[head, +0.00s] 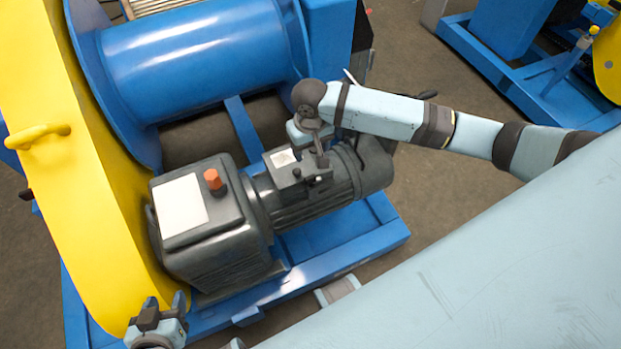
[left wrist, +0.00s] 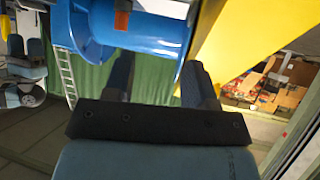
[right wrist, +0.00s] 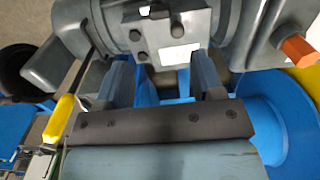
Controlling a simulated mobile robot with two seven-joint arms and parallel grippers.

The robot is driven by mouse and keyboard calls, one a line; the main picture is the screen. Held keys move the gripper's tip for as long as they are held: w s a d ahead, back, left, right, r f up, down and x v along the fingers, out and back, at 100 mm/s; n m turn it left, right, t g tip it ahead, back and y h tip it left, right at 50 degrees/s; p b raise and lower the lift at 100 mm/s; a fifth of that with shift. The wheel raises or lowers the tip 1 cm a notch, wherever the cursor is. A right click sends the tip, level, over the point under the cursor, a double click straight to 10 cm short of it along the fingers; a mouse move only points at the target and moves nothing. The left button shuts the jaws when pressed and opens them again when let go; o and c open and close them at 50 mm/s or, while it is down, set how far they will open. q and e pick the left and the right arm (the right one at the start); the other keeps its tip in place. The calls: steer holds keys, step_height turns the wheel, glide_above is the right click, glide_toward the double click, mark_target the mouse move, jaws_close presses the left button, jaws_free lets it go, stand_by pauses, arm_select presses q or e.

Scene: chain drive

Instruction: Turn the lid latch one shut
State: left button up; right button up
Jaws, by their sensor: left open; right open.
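A dark grey motor (head: 320,190) carries a small terminal box with a lid (head: 284,158), a pale label and small dark knobs. In the right wrist view the lid (right wrist: 165,35) shows dark round knobs (right wrist: 176,29); I cannot tell which is latch one or how it is turned. My right gripper (head: 318,150) is over the box's far edge, and its open, empty fingers (right wrist: 163,78) point towards the box in the right wrist view. My left gripper (head: 165,303) is open and empty beside the yellow guard's lower end, away from the box.
A gearbox (head: 210,225) with an orange plug (head: 214,182) stands left of the motor on a blue frame (head: 350,240). A long yellow guard (head: 75,180) runs along the left. A blue drum (head: 190,60) lies behind. Bare floor (head: 440,180) is at the right.

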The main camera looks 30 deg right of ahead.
mark_target(310, 177)
step_height(310, 177, down, 14)
steer(key=b, duration=0.3)
steer(key=shift+r, duration=0.2)
steer(key=c, duration=0.9)
